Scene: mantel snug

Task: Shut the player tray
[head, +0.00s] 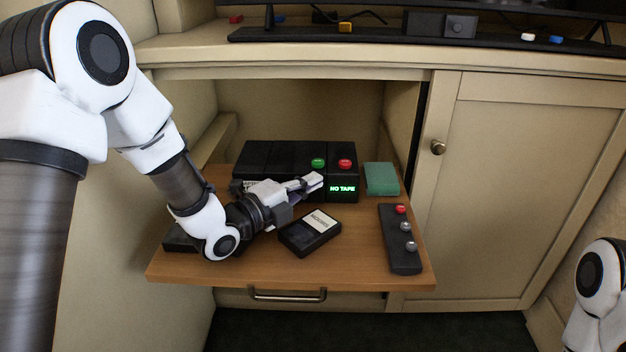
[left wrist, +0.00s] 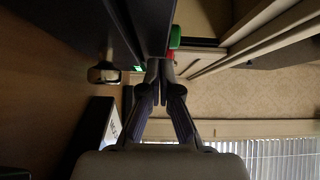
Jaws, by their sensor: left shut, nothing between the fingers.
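The black player (head: 275,157) has a green button, a red button and a lit "NO TAPE" display. It stands at the back of a wooden tray (head: 350,268), which sticks out from the open cabinet bay. My left gripper (head: 316,182) is shut and empty, close in front of the player near the display. I cannot tell whether it touches. In the left wrist view my left gripper (left wrist: 166,68) has its fingertips together near the green button (left wrist: 175,37) and the red button. My arm hides part of the player's front. My right gripper is out of view.
A black labelled tape (head: 310,232), a dark control strip (head: 400,240) with knobs and a green box (head: 381,179) lie on the tray. A metal handle (head: 288,294) is below its front edge. A closed cabinet door (head: 530,180) stands right.

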